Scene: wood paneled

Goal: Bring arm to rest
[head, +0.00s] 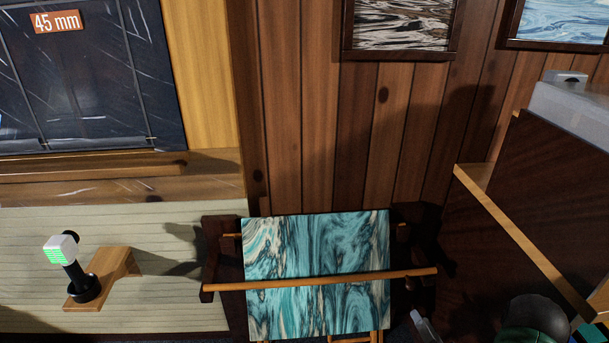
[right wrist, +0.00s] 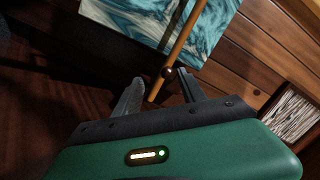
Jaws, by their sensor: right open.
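My right gripper shows in the right wrist view (right wrist: 160,88) with its two grey fingers apart and nothing held. In the head view only a grey finger part (head: 425,325) and a green and grey arm part show at the bottom right edge. A teal marbled panel (head: 315,245) stands in a dark wooden frame, with a light wooden rail (head: 320,280) across its front. In the right wrist view the rail (right wrist: 180,38) appears between the fingers, seemingly beyond them; whether it touches cannot be told. My left gripper is not in view.
A dark cabinet (head: 520,190) with a light wood edge stands at the right. A black-stemmed device with a green-lit head (head: 62,250) stands on a wooden bracket at the left. Framed pictures (head: 400,25) hang on the panelled wall.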

